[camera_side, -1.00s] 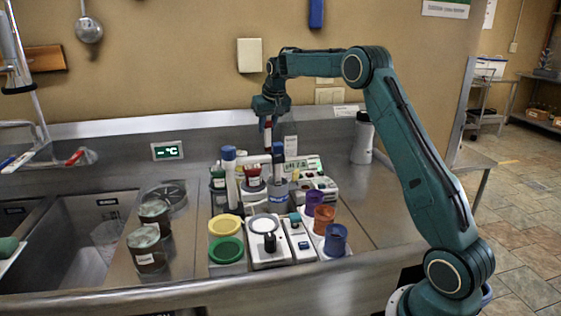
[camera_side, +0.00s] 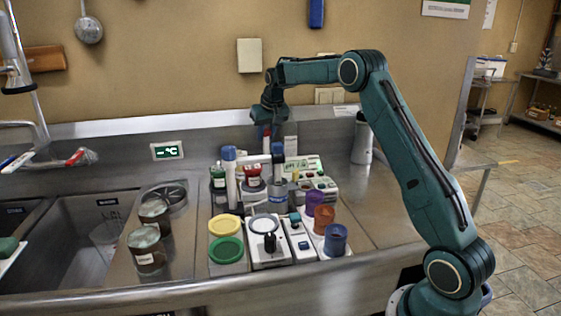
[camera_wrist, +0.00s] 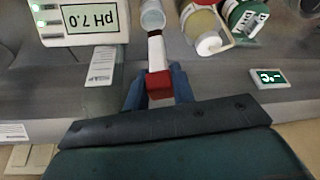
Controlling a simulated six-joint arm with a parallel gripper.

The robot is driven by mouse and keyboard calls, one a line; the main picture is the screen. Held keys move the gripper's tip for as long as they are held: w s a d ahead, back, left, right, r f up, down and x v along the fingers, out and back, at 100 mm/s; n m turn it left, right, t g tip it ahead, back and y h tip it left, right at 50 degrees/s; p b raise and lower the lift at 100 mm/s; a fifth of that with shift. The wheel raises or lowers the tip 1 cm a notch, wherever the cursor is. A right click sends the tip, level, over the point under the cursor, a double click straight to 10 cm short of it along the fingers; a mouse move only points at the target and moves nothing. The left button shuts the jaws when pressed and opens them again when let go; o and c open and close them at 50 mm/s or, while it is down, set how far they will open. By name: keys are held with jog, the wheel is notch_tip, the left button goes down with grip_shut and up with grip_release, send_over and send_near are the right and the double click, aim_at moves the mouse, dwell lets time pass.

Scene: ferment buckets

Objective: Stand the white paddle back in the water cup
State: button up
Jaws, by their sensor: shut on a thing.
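My gripper (camera_side: 267,125) is over the back of the bench in the side view. In the wrist view, the blue fingers of my gripper (camera_wrist: 158,92) are shut on the red end of the white paddle (camera_wrist: 156,55). The paddle's white shaft runs away from the fingers to a dark tip beside the rim of a pale, translucent cup (camera_wrist: 152,14), apparently the water cup. I cannot tell whether the tip is inside, above or in front of this cup. In the side view, the paddle is small and partly hidden.
A pH meter (camera_wrist: 82,20) stands left of the paddle in the wrist view. A beige bottle with a white cap (camera_wrist: 208,44) and a green-lidded jar (camera_wrist: 240,14) are at its right. Bottles, colored cups and instruments crowd the bench in the side view. A sink (camera_side: 85,245) lies at left.

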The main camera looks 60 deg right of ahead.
aim_at(267, 152)
jog(key=shift+f, duration=3.8)
jog(key=o, duration=1.5)
jog(key=shift+r, duration=0.1)
jog(key=shift+r, duration=2.9)
